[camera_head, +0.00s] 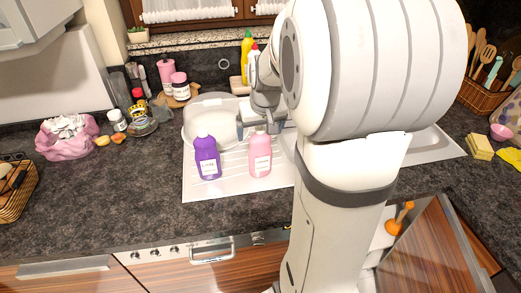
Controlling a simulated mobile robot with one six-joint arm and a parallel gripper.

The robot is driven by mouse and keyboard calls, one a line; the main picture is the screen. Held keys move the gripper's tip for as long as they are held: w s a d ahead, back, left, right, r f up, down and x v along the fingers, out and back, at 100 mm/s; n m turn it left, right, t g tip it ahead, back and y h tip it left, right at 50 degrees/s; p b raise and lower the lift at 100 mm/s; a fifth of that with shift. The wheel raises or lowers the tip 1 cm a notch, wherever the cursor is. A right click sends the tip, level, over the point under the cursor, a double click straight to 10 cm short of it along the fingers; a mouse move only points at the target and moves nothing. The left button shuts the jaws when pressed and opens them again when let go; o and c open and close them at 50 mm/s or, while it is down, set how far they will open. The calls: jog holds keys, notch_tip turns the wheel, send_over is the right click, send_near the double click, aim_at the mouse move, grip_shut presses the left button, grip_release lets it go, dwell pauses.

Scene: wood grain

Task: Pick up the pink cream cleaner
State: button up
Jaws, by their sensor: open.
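The pink cream cleaner (260,156) is a pink bottle with a pale label, standing upright on the white drainboard of the sink (229,186). My gripper (262,126) is small and grey in this view, just behind and above the pink bottle. It is open and holds nothing that I can see. My arm hides part of the gripper and much of the sink. I cannot tell whether the gripper touches the bottle's top.
A clear dome (211,119) stands behind the bottles. A yellow bottle (247,55) is at the back by the wall. Pink containers (180,87) stand on a wooden board at the back left. A sponge stack (479,147) lies at the right. The dark counter left of the sink has free room.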

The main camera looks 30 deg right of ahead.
aim_at(260, 151)
jog(key=x, duration=0.2)
jog(key=p+x, duration=0.1)
jog(key=x, duration=0.1)
jog(key=shift+w+d+f, duration=0.15)
jog(key=shift+d+f, duration=0.1)
jog(key=shift+f, duration=0.1)
jog(key=shift+c, duration=0.4)
jog(key=shift+r, duration=0.1)
jog(key=c, duration=1.7)
